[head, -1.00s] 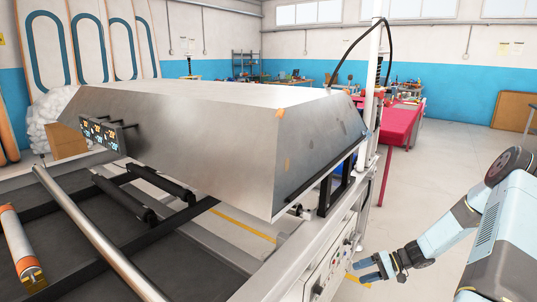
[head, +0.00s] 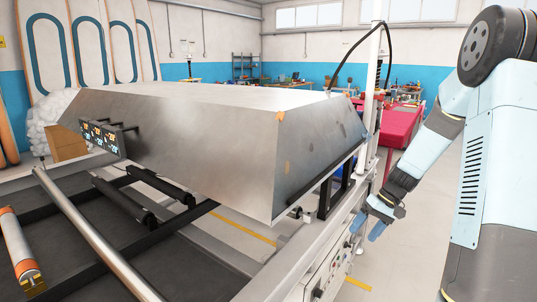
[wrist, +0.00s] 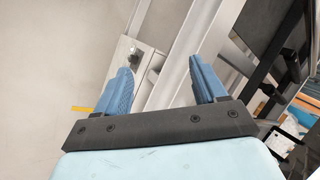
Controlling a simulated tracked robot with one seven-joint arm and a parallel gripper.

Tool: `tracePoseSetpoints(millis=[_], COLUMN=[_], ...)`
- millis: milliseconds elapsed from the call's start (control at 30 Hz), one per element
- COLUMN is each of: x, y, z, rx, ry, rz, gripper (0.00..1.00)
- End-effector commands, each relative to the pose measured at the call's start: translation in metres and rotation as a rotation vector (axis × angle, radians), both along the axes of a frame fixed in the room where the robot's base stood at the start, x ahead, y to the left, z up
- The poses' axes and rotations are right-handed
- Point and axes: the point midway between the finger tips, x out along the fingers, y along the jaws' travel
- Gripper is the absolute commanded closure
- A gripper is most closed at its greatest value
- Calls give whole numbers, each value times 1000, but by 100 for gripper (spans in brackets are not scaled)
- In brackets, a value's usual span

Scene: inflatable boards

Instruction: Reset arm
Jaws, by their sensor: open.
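My gripper (head: 367,225) is at the right in the head view, low beside the right side of the machine frame (head: 310,250). Its blue fingers point down and to the left. In the wrist view my gripper (wrist: 160,85) has its two blue fingers spread apart with nothing between them. Beyond the fingers the wrist view shows the machine's light metal rails (wrist: 175,75) and a pale panel. Whether the fingers touch the frame cannot be told from the head view.
A large metal hood (head: 200,140) covers the middle of the machine. A roller with an orange end (head: 18,245) lies at the left. A control panel (head: 330,270) sits on the frame's front side. A red table (head: 400,125) stands behind. Open floor lies at the right.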

Motion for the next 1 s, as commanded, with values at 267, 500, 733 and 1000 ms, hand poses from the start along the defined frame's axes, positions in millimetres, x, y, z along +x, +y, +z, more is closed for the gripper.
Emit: tracePoseSetpoints(millis=[267,500,733,1000], x=[-29,-61,-96,-142], y=[21,37,50,62], z=[65,114,155,195], rx=[-147,-256,-342,-419], ry=[-53,-113,-184,-282], rz=[8,-4,-27,-70], gripper=[29,29,29,29])
